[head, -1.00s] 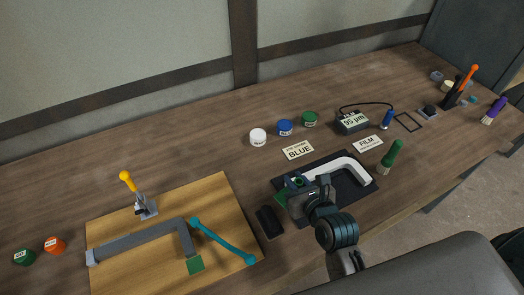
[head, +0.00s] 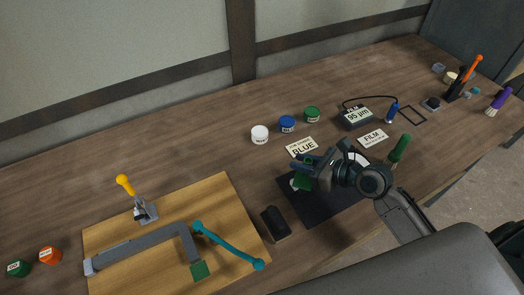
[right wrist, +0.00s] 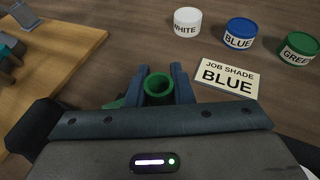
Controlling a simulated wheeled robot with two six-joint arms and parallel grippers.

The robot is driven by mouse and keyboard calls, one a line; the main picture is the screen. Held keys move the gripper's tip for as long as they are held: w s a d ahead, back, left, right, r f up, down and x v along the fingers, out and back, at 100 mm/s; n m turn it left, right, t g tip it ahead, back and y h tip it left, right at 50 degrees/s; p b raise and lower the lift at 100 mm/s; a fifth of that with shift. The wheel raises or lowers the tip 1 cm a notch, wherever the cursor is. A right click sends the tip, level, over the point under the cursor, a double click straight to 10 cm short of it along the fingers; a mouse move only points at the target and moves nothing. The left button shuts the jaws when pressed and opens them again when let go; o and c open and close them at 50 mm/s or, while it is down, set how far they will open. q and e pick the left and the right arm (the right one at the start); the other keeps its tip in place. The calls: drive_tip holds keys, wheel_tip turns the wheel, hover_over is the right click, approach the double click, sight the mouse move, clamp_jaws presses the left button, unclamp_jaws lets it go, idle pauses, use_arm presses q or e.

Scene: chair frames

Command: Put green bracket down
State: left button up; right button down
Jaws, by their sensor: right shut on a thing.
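My right gripper (head: 312,172) is above the left part of the black mat (head: 322,208) in the head view. It is shut on a green bracket (head: 304,184), which is partly hidden by the jaws. In the right wrist view, the gripper (right wrist: 158,82) has its two blue-grey fingers either side of a green round tube end (right wrist: 158,86), with more green behind the left finger. Whether the green bracket touches the mat I cannot tell. The white curved piece is hidden behind my gripper and arm, apart from a possible small white bit near the jaws. My left gripper is out of view.
A label card reading BLUE (head: 302,147) and white (head: 260,134), blue (head: 287,123) and green (head: 312,114) pots stand behind the mat. A dark block (head: 275,222) lies left of it. A wooden board (head: 230,195) carries a grey frame and teal rod.

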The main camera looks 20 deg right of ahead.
drive_tip(key=p, duration=0.3)
hover_over(255, 157)
drive_tip(key=shift+f, duration=2.45)
drive_tip(key=shift+f, duration=0.1)
drive_tip(key=c, duration=1.3)
unclamp_jaws()
